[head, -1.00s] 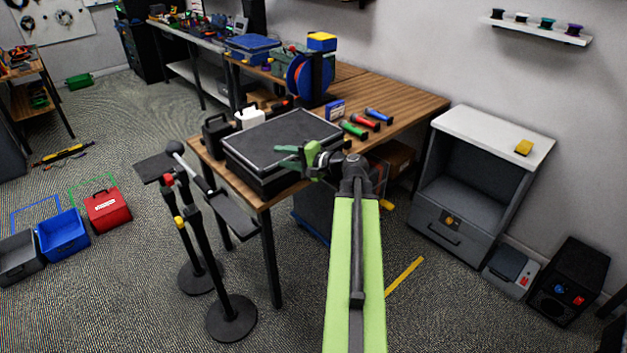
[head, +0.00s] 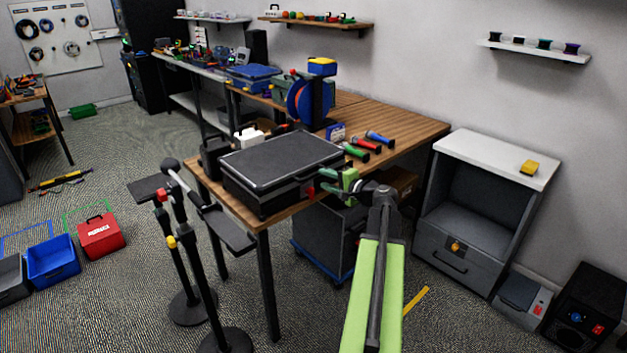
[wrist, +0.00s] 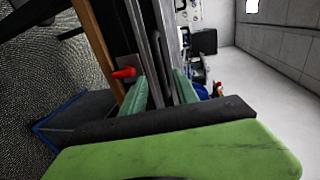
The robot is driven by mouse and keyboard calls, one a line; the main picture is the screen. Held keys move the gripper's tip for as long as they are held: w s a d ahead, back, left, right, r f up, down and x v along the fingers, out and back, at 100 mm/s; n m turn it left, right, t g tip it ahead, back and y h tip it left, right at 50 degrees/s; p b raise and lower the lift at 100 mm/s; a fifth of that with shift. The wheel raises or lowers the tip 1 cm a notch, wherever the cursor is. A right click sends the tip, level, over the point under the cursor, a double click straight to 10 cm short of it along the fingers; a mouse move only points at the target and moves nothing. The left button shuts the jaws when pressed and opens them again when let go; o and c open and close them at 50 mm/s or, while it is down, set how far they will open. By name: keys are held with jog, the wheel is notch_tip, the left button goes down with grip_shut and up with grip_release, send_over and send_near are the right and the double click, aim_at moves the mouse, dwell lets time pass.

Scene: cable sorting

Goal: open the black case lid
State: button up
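The black case (head: 285,160) lies on the near end of the wooden table, and its lid looks closed. A red latch (head: 309,191) is on its right-hand front side; it also shows in the wrist view (wrist: 124,72). My gripper (head: 336,184) is at the case's right-hand side, close to the latch, at about lid height.
The wooden table (head: 420,128) holds a white container (head: 249,136) behind the case and several coloured tools (head: 362,143) to its right. A dark stand with a small platform (head: 228,228) is at the table's near left. A grey cabinet (head: 477,215) stands at the right.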

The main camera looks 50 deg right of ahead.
aim_at(313, 175)
jog(key=b+x, duration=0.1)
jog(key=x, duration=0.6)
jog(key=shift+s, duration=0.1)
grip_shut()
dwell(1.1)
